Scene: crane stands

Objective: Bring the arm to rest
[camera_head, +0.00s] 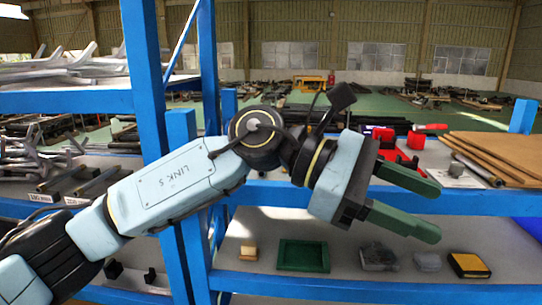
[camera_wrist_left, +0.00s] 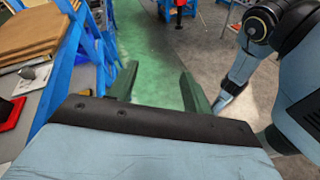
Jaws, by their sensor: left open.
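My left arm comes in from the left in the head view and reaches across in front of the blue rack. Its left gripper (camera_head: 420,205) points right, with two green fingers apart and nothing between them. The fingers also show in the left wrist view (camera_wrist_left: 158,88), spread over a green and grey floor. The gripper is in front of the shelves and appears to touch nothing. My right gripper is not in the head view; in the left wrist view a light-blue arm part shows at the right, without a clear gripper.
The blue rack (camera_head: 190,140) has uprights and beams close behind my arm. On its lower shelf are a green tray (camera_head: 303,256), a small wooden block (camera_head: 248,253), grey stones (camera_head: 378,258) and a yellow-black box (camera_head: 468,265). Brown boards (camera_head: 500,155) and red items (camera_head: 416,140) lie above.

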